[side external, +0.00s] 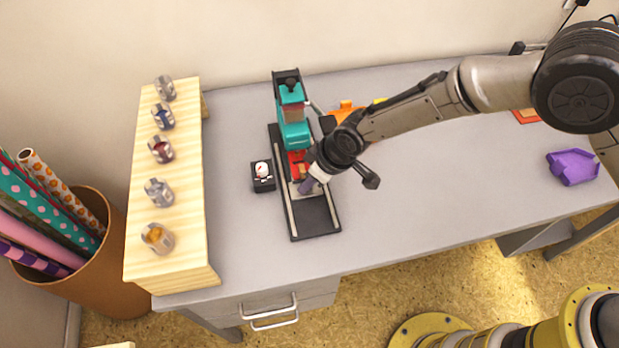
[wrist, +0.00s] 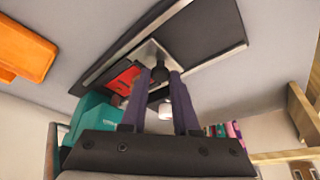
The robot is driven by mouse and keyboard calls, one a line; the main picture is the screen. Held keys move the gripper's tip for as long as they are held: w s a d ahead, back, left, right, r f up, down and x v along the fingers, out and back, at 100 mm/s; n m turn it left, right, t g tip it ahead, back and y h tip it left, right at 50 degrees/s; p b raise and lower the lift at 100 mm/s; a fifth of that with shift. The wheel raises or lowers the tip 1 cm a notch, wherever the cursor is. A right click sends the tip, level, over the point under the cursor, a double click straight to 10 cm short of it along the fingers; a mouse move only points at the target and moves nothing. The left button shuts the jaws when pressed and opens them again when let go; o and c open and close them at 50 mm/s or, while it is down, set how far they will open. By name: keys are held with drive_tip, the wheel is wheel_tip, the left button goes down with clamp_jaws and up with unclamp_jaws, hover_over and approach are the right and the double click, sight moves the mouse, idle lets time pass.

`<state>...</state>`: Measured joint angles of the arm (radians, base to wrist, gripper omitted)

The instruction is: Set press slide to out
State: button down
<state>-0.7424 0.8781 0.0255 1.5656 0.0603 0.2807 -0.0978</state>
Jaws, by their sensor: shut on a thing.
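The press (side external: 293,125) is teal and stands at the back of a long black base with metal rails (side external: 318,215). The press slide, a pale plate with a red part (side external: 297,160), lies on the rails by the foot of the press. In the wrist view the slide's pale plate (wrist: 150,50) carries a dark round knob (wrist: 160,73). My gripper (side external: 306,186) reaches in from the right over the slide. In the wrist view my gripper's purple-grey fingers (wrist: 160,77) are shut on the knob. The front end of the base is bare.
A small black box with a white top (side external: 263,178) stands just left of the base. A wooden rack (side external: 190,235) with several metal cups is further left. An orange object (side external: 343,108) sits behind my arm, and a purple tray (side external: 573,167) is at the right.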

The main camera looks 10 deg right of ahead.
drive_tip(key=s, duration=0.9)
drive_tip(key=c, duration=0.7)
unclamp_jaws()
drive_tip(key=shift+o, duration=0.2)
drive_tip(key=shift+r, duration=0.1)
drive_tip(key=v, duration=1.3)
drive_tip(key=shift+r, duration=0.35)
drive_tip(key=shift+s+d, duration=0.1)
drive_tip(key=shift+d, duration=0.05)
